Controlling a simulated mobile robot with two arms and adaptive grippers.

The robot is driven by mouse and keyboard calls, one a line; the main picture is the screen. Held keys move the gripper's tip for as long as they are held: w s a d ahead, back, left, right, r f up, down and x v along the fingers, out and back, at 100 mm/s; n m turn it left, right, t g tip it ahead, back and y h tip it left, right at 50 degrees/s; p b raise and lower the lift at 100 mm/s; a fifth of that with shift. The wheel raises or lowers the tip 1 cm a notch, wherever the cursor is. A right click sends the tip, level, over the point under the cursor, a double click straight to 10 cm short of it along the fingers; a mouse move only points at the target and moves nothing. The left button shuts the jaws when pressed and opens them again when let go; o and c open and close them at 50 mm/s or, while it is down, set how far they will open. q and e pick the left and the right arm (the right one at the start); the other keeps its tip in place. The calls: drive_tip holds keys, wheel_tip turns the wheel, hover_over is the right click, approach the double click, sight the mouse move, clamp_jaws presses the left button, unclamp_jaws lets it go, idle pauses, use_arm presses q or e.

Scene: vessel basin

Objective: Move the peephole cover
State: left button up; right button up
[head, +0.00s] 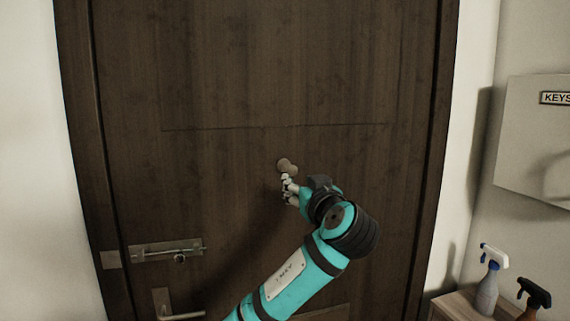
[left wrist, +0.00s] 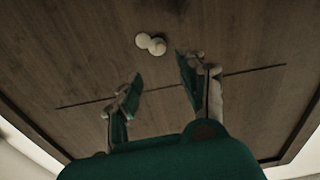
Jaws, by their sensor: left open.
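The peephole cover (head: 285,164) is a small pale round piece on the dark wooden door (head: 240,80). In the left wrist view the cover (left wrist: 151,43) shows as two overlapping discs; I cannot tell which is the swinging part. My left gripper (head: 289,187) is just below the cover in the head view, partly seen from behind. In the left wrist view my left gripper (left wrist: 160,72) has its two fingers spread apart, with nothing between them. The cover lies beyond the fingertips, and whether a finger touches it is unclear. My right gripper is not in view.
A slide bolt (head: 165,251) and a door handle (head: 178,314) are at the door's lower left. A key box (head: 535,140) hangs on the right wall.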

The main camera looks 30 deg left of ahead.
sight(284, 169)
use_arm(q)
drive_tip(key=p+x, duration=0.5)
drive_tip(key=x, duration=0.6)
drive_tip(key=shift+w+a+r, duration=0.1)
drive_tip(key=shift+a+r, duration=0.05)
drive_tip(key=shift+a, duration=0.1)
drive_tip(key=shift+w+a, duration=0.3)
drive_tip(key=shift+a, duration=0.05)
clamp_jaws()
